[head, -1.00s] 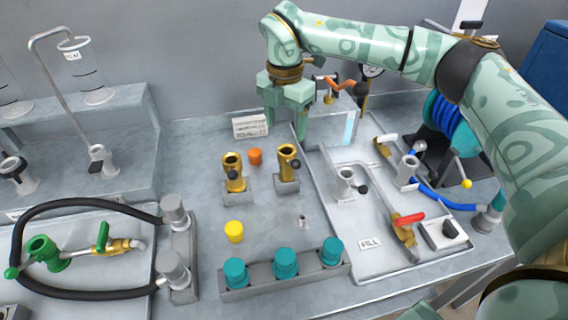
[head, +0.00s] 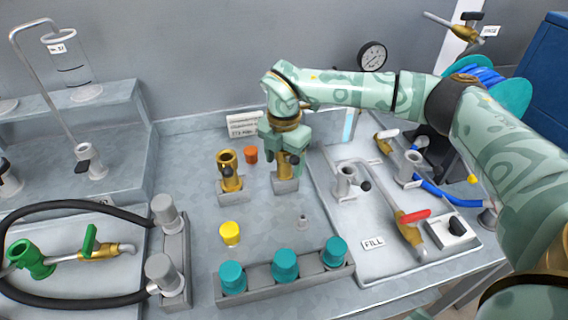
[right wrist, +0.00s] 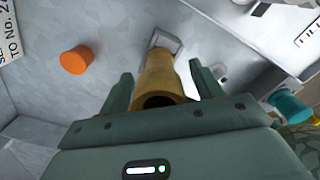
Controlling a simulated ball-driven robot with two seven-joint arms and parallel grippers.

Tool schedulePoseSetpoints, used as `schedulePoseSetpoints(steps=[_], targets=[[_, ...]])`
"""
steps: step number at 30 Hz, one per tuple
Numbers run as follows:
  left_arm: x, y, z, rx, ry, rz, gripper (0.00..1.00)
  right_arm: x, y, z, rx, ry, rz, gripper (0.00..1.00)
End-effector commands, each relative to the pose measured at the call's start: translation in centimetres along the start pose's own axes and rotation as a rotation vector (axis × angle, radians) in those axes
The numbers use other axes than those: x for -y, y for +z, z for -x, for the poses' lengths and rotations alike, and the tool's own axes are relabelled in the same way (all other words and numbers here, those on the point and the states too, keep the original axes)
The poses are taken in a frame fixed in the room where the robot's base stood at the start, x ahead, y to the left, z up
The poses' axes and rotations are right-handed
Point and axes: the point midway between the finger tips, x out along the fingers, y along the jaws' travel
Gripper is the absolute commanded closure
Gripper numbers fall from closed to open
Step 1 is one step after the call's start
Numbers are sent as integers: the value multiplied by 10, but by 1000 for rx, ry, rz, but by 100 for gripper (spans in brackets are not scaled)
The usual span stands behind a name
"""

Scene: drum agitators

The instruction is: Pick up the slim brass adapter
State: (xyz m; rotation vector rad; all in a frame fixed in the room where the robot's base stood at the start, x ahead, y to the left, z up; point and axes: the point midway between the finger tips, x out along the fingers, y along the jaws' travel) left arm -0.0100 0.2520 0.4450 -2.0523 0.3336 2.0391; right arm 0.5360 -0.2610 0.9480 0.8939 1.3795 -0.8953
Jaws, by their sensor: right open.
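Two brass adapters stand upright in grey square holders on the bench. The right brass adapter (head: 284,174), which looks the slimmer one, is partly hidden by my right gripper (head: 285,154). In the right wrist view my right gripper (right wrist: 160,70) is open, with its fingers on either side of this brass adapter (right wrist: 162,77). Gaps show between the adapter and both fingers. Its base is still in its holder (right wrist: 166,41). My left gripper is not in view.
An orange cap (head: 251,155) stands between the adapters and the label card (head: 243,125). A yellow cap (head: 230,233) and a small grey fitting (head: 303,222) stand in front. A rack with teal caps (head: 285,266) is nearer. A tray with piping (head: 380,250) lies right.

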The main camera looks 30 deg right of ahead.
Motion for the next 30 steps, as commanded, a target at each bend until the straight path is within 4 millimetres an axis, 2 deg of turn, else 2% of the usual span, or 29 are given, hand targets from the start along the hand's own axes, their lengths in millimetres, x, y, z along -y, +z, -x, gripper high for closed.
schedulePoseSetpoints(steps=[1, 6, 14, 19, 24, 30], targets=[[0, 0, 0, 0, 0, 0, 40, 0, 0, 1, 0, 0, 0, 40], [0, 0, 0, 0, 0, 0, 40, 0, 0, 1, 0, 0, 0, 88], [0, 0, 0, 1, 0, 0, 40, 0, 0, 1, 0, 1, 0, 89], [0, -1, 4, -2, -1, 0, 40, -1, 0, 12, 1, 3, 1, 89], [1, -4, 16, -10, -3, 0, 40, 0, -2, 41, 1, 6, 1, 89], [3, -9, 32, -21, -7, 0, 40, 21, -34, 86, 1, 8, 5, 89]])
